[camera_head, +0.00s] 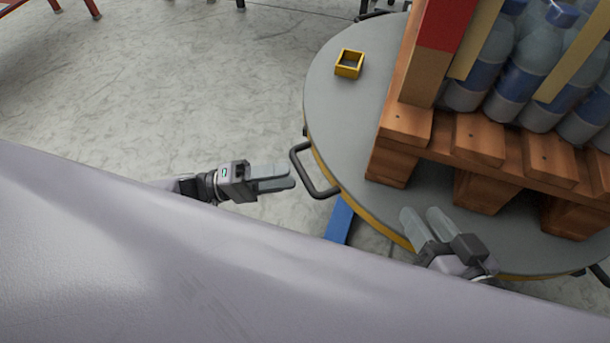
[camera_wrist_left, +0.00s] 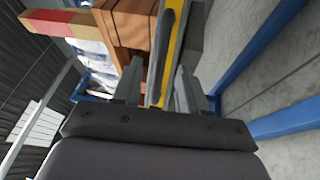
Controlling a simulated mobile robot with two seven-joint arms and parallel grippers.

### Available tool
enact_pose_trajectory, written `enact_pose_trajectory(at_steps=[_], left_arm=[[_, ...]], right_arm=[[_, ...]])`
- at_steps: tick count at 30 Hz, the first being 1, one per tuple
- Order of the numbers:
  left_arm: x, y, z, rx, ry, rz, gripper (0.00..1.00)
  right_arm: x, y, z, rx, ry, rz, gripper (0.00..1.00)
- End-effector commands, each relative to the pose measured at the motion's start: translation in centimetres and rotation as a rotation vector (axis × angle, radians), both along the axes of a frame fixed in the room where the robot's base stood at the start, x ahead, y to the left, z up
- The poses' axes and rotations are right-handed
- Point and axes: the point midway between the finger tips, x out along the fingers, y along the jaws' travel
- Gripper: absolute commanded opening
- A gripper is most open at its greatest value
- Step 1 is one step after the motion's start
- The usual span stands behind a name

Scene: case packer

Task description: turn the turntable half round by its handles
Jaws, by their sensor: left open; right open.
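The turntable (camera_head: 340,115) is a round grey disc with a yellow rim. A black loop handle (camera_head: 303,175) sticks out from its left edge, and another handle (camera_head: 601,275) shows partly at the lower right. My left gripper (camera_head: 291,177) is open just left of the left handle, its fingers pointing at it. In the left wrist view a dark bar (camera_wrist_left: 163,45), apparently that handle, lines up with the gap between the open fingers (camera_wrist_left: 158,82); contact cannot be told. My right gripper (camera_head: 421,211) is open and empty over the turntable's near edge, beside the pallet.
A wooden pallet (camera_head: 480,140) loaded with blue-labelled bottles (camera_head: 515,75) stands on the turntable. A small yellow square frame (camera_head: 349,63) lies on the disc. A blue floor beam (camera_head: 340,220) shows below the rim.

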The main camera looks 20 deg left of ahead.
Motion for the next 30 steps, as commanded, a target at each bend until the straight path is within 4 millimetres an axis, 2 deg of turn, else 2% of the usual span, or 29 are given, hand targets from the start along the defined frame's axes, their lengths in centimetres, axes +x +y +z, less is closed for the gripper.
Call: enact_pose_trajectory(at_steps=[3, 9, 19, 20, 21, 23, 24, 30], left_arm=[[0.7, -2.0, 0.3, -0.003, -0.001, -0.002, 0.42], [1.5, -4.1, 0.7, -0.001, 0.000, 0.000, 0.42], [1.7, -4.6, 0.9, 0.001, 0.000, 0.001, 0.42], [1.7, -4.6, 0.9, 0.001, 0.000, 0.001, 0.39], [1.7, -4.6, 0.9, 0.000, -0.001, 0.001, 0.26], [1.7, -4.5, 0.9, 0.000, -0.001, 0.001, 0.06], [1.7, -4.5, 0.9, 0.000, -0.001, 0.001, 0.00], [1.7, -4.5, 0.9, 0.000, -0.001, 0.002, 0.00]], right_arm=[[0.0, -0.2, -0.2, -0.009, -0.011, -0.004, 0.43], [-0.1, -0.5, -0.1, -0.024, -0.029, -0.009, 0.43], [-0.1, -0.5, 0.0, -0.027, -0.036, -0.010, 0.43], [-0.1, -0.5, 0.0, -0.027, -0.036, -0.010, 0.43], [-0.1, -0.5, 0.0, -0.027, -0.036, -0.010, 0.43], [-0.1, -0.5, 0.0, -0.027, -0.036, -0.010, 0.43], [-0.1, -0.5, 0.0, -0.027, -0.036, -0.010, 0.43], [-0.1, -0.5, 0.0, -0.027, -0.036, -0.010, 0.43]])
